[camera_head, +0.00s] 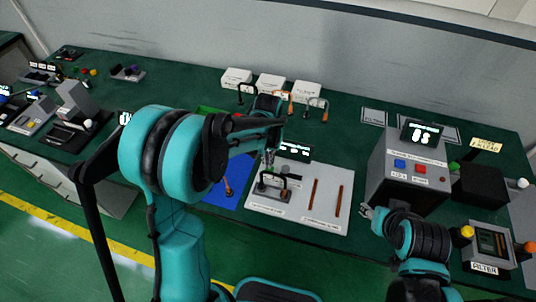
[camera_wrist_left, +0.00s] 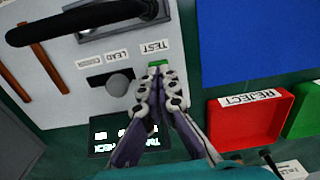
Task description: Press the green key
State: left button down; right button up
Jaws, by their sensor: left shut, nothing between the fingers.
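The green key (camera_wrist_left: 157,64) sits beside the TEST label (camera_wrist_left: 152,47) on the white panel, partly covered by my fingertips in the left wrist view. My left gripper (camera_wrist_left: 161,74) is shut and empty, with its tips at the key; I cannot tell whether they touch it. In the head view my left gripper (camera_head: 269,160) is over the back edge of the white panel (camera_head: 300,212), and the key is not clearly visible there. My right gripper (camera_head: 369,212) is in front of the grey box with red and blue buttons; its opening is unclear.
A red REJECT bin (camera_wrist_left: 250,120) stands to the right in the wrist view. A handled clamp (camera_head: 273,186) and two brown rods (camera_head: 313,195) are on the panel.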

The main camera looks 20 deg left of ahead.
pick_arm(q)
jog(key=shift+f, duration=1.25)
jog(key=shift+s+f+b, duration=0.1)
jog(key=shift+f+b, duration=0.85)
jog(key=shift+b, duration=0.1)
jog(key=shift+s+r, duration=0.15)
jog(key=shift+s, duration=0.05)
jog(key=shift+w, duration=0.15)
notch_tip(320, 180, up, 5)
jog(key=p, duration=0.4)
jog(key=shift+w, duration=0.1)
notch_tip(320, 180, up, 9)
jog(key=p, duration=0.2)
